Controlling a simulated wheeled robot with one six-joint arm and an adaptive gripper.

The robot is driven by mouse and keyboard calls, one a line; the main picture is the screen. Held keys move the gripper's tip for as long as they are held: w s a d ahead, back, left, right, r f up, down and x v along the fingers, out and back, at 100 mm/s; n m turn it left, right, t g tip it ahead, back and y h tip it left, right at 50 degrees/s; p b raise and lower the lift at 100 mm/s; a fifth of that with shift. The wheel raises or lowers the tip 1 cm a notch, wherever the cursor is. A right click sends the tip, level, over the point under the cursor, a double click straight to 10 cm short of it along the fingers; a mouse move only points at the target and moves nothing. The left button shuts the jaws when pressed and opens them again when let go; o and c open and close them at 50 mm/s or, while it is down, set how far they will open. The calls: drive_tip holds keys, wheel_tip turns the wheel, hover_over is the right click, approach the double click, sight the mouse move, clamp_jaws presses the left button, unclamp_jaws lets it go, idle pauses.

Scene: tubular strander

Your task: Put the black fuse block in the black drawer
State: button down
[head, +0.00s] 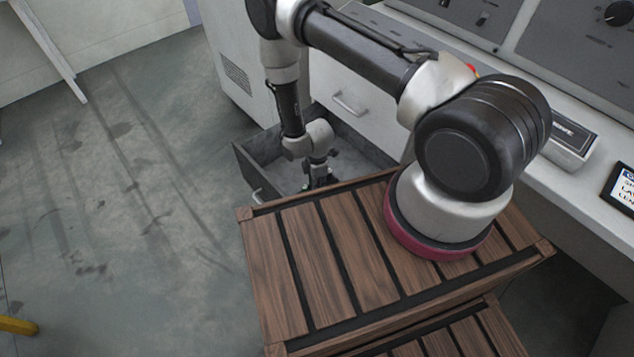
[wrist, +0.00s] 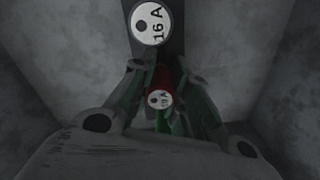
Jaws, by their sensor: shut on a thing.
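The black drawer (head: 246,167) stands pulled out of the light grey cabinet, its grey inside open from above. My gripper (head: 319,178) points down into it, beside the wooden crate's edge. In the wrist view my gripper (wrist: 161,75) is shut on the black fuse block (wrist: 174,39), which has a white round "16 A" label and sticks out past the fingertips. A red part (wrist: 161,77) with a smaller white disc and some green shows between the fingers; I cannot tell whether it belongs to the block. The block cannot be made out in the head view.
A slatted wooden crate (head: 290,262) stands close in front of the drawer, under my arm. A closed drawer with a handle (head: 349,104) is in the cabinet above. Control panels (head: 585,50) line the right side. Open floor (head: 130,200) lies to the left.

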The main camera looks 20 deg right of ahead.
drive_tip(key=c, duration=1.4)
unclamp_jaws()
drive_tip(key=shift+o, duration=0.2)
